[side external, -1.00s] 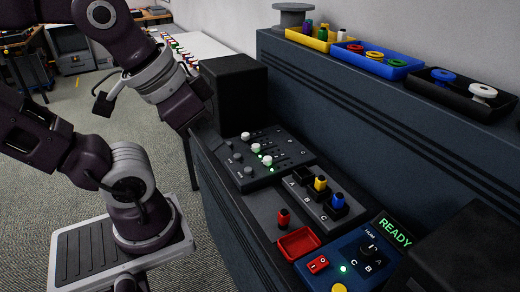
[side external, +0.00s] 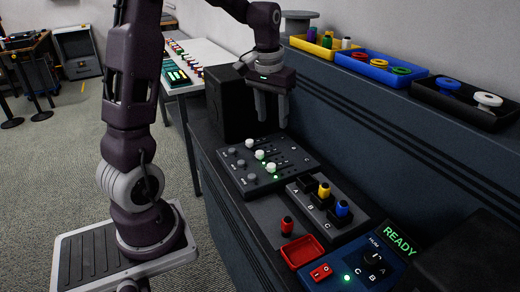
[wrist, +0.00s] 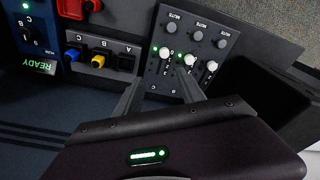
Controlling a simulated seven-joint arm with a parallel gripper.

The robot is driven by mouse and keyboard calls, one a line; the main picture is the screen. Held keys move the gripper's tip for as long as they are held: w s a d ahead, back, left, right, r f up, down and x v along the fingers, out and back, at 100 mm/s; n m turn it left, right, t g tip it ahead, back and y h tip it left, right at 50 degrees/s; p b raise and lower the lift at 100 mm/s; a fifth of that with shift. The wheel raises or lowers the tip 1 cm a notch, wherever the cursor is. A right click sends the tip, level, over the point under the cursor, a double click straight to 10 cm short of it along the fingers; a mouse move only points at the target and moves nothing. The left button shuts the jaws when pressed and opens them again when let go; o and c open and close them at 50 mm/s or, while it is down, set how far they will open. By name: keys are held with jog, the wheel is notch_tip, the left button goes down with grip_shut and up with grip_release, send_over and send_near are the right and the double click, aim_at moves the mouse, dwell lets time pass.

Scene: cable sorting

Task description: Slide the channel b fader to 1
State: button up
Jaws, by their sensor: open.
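The dark fader panel (side external: 292,152) lies on the bench with three white fader caps in a slanting row. The middle cap (side external: 259,155) sits between a farther cap (side external: 249,143) and a nearer cap (side external: 271,168). My gripper (side external: 272,122) is open and empty, fingers pointing down above the panel's far edge. In the wrist view my gripper's fingers (wrist: 158,78) show apart, overlapping the panel's edge.
A black box (side external: 228,105) stands close left of my gripper. A socket block (side external: 315,215) with yellow and blue plugs, a red plug (side external: 287,226), a red tray (side external: 288,252) and a blue READY box (side external: 345,265) stand nearer. A raised shelf (side external: 350,125) with bins runs along the right.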

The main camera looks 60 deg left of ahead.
jog(key=n+g, duration=0.1)
jog(key=n, duration=0.1)
send_over(260, 152)
jog(key=shift+h, duration=0.3)
notch_tip(260, 152, down, 10)
jog(key=shift+d+r, duration=0.1)
jog(key=shift+r, duration=0.1)
notch_tip(260, 152, down, 7)
jog(key=shift+f, duration=0.2)
jog(key=shift+c, duration=0.5)
grip_shut()
